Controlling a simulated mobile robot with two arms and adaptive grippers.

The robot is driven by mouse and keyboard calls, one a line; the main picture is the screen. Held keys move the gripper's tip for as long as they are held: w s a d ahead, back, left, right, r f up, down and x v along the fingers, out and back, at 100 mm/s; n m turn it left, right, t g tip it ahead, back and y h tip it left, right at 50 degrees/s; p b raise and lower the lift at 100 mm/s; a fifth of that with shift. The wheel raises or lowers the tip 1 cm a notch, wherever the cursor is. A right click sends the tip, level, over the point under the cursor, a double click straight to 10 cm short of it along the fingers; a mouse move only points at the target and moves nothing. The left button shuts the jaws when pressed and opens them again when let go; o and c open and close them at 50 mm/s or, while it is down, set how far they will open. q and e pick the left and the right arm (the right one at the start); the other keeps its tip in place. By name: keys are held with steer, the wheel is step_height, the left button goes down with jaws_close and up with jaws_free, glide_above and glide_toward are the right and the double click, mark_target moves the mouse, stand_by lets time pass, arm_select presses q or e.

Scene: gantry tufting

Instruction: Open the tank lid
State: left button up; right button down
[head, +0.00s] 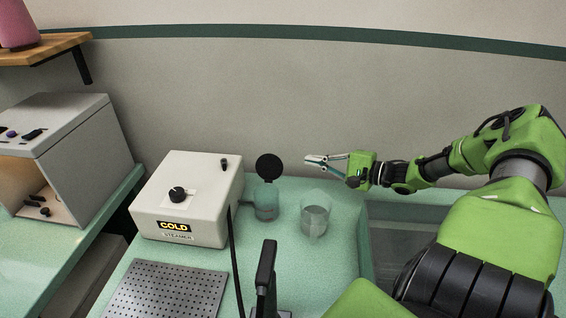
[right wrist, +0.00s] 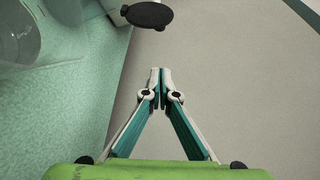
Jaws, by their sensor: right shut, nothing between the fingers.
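The tank lid (head: 268,167) is a round black disc standing upright above the rim of a small clear tank (head: 266,203) beside the steamer, so the tank looks open. The lid also shows at the top of the right wrist view (right wrist: 150,15). My right gripper (head: 312,162) is just right of the lid, apart from it and above the counter. Its fingertips (right wrist: 160,85) are together with nothing between them. My left gripper is not in view.
The white steamer (head: 205,185) has a black knob and a "COLD" sign. A clear jug (head: 315,218) stands right of the tank. A perforated tray (head: 165,290) lies in front. A grey box (head: 75,130) is at left. A black upright handle (head: 265,270) stands near the front.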

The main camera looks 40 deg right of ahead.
mark_target(270, 166)
steer(key=w+a, duration=0.5)
steer(key=w, duration=0.3)
steer(key=shift+a+f, duration=0.2)
steer(key=shift+f, duration=0.25)
stand_by(0.5)
